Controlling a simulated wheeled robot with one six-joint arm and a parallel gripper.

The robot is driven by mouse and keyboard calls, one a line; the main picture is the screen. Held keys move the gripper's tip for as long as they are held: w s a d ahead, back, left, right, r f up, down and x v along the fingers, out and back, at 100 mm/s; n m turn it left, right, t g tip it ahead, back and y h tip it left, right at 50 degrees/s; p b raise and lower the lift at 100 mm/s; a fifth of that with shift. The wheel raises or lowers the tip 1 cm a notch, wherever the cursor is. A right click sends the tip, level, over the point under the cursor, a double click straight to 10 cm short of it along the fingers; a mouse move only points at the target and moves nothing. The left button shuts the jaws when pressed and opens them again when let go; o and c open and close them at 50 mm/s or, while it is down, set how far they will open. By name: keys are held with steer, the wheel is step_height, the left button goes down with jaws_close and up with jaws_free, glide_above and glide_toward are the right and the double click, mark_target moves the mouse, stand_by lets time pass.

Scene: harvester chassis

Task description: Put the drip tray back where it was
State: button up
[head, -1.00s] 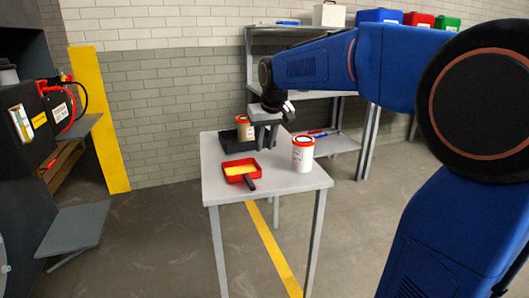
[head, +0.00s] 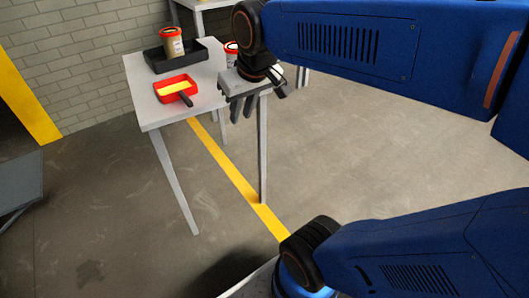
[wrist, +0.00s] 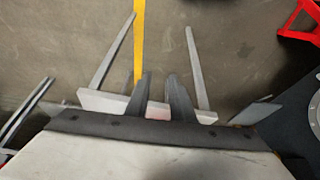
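A shallow black tray (head: 157,61) lies at the back of the small grey table, with a red-lidded can (head: 172,42) standing in it. A red tray (head: 163,87) with yellow inside and a black handle sits nearer the front left of the tabletop. I cannot tell for sure which of the two is the drip tray. My gripper (head: 241,110) is at the table's right side, fingers pointing down, and hides part of that edge. Its two fingers also show in the wrist view (wrist: 159,78), a gap between them and nothing held.
The grey table (head: 138,78) has open floor in front and to the right. A white can (head: 230,52) with a red lid is partly hidden behind my gripper. A yellow line (head: 222,165) runs along the floor. A shelf (head: 200,4) stands behind.

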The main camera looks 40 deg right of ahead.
steer(key=s+f, duration=0.7)
steer(key=s, duration=0.3)
stand_by(0.9)
